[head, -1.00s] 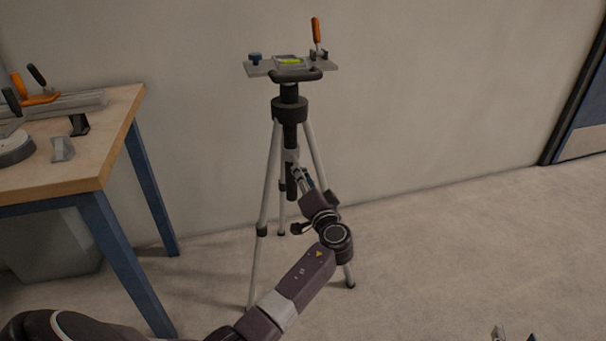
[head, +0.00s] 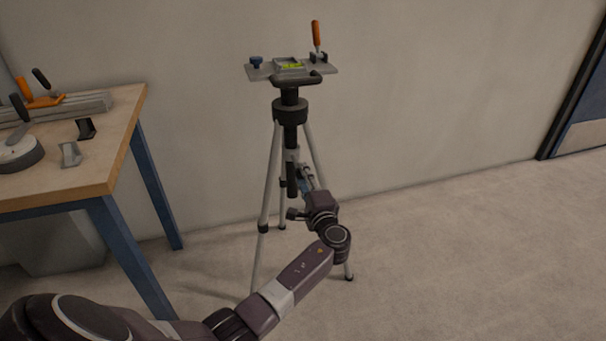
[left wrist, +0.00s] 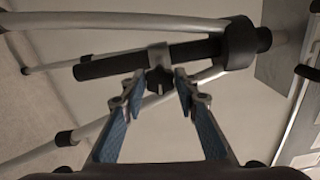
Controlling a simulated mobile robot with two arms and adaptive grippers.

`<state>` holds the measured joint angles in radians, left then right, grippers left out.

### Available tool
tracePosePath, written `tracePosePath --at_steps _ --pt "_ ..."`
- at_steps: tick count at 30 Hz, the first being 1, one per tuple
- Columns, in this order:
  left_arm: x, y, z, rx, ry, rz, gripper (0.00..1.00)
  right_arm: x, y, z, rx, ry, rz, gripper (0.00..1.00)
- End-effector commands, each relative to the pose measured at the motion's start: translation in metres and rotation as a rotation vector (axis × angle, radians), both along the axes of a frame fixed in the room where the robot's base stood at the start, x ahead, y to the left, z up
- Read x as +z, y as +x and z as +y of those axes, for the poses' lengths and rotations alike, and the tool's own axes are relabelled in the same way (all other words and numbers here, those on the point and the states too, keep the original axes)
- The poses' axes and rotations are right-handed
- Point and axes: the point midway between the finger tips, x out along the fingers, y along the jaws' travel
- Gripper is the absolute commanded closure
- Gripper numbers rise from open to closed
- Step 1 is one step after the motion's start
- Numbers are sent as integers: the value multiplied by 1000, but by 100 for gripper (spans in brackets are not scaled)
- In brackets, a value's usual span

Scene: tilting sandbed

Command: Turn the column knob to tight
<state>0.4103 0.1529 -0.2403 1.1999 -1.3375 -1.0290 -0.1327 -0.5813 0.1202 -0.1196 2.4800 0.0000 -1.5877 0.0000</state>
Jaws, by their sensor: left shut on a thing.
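A tripod (head: 267,185) with silver legs stands on the floor against the wall. Its dark centre column (head: 292,182) hangs down between the legs. My left gripper (head: 304,174) reaches in from the lower right of the column in the head view. In the left wrist view the column (left wrist: 112,64) runs across the top, with a grey collar around it. The small dark column knob (left wrist: 158,80) sticks out of the collar. My left gripper (left wrist: 156,88) is shut on the knob, one finger on each side. The knob is too small to make out in the head view. My right gripper is out of view.
A plate with a bubble level (head: 291,66), a blue knob (head: 256,62) and an orange-handled clamp (head: 316,38) sits on the tripod. A wooden workbench (head: 115,165) with tools stands at left. Floor (head: 460,250) to the right is clear.

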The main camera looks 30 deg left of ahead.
Motion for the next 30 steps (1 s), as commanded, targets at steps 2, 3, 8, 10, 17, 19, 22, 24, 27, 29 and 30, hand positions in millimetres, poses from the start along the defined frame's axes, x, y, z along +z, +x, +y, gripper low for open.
tracePosePath --at_steps 2,3,8,10,17,19,22,24,27,29,30 --pt "-1 0 -1 -1 13 20 96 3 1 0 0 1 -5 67" --pt "-1 0 -1 -1 20 28 96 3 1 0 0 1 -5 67" --pt "-2 0 -1 -1 35 45 96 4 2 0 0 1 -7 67" --pt "-2 0 -1 -1 37 48 96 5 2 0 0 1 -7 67" --pt "-2 0 -1 -2 38 49 96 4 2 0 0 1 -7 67" --pt "-2 0 -1 -2 38 49 96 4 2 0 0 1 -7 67" --pt "-2 0 -1 -2 38 49 65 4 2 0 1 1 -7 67" --pt "-2 0 -1 -2 37 48 58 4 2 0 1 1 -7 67" --pt "-1 0 -1 -1 37 47 54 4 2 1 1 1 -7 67" --pt "-1 0 -1 -1 38 46 54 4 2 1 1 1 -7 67" --pt "-1 0 0 -1 38 46 54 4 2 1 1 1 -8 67"
